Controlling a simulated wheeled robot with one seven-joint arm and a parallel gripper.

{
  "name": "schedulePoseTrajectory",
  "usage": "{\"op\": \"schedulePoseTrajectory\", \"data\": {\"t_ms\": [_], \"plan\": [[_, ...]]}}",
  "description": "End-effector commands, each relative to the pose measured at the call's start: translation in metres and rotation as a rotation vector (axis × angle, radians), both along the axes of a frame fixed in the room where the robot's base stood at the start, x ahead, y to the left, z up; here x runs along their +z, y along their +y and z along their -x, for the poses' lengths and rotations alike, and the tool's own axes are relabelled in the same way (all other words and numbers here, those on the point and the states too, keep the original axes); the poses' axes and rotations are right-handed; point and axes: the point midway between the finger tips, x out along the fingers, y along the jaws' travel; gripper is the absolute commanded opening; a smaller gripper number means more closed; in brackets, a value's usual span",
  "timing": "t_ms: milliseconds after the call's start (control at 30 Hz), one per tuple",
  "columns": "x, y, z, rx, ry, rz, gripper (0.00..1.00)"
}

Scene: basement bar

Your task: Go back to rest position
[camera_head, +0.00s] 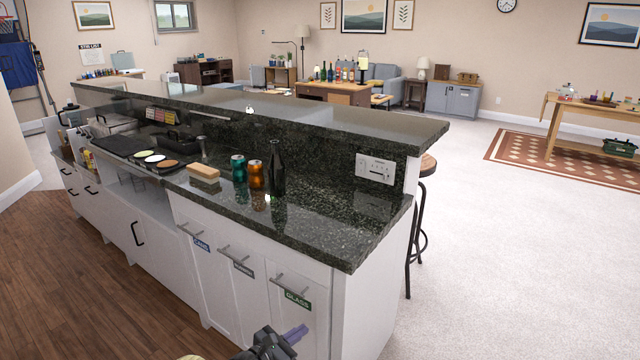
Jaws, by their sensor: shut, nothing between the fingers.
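Most of my arm is outside the picture.
A stool (421,220) stands at the right end. Wood floor (60,290) at left is clear.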

Motion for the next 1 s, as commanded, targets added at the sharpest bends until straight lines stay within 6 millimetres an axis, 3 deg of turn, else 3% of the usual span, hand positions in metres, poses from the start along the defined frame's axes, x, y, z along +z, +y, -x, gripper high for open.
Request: {"op": "schedulePoseTrajectory", "data": {"t_ms": [33, 200, 400, 600, 1000], "plan": [[0.005, -0.024, 0.001, -0.079, 0.015, -0.068, 0.0], [0.012, -0.091, 0.023, -0.347, 0.053, -0.329, 0.0], [0.023, -0.144, 0.062, -0.644, 0.049, -0.634, 0.0], [0.042, -0.175, 0.102, -0.916, -0.007, -0.934, 0.0], [0.096, -0.204, 0.173, -1.369, -0.275, -1.49, 0.0]]}}
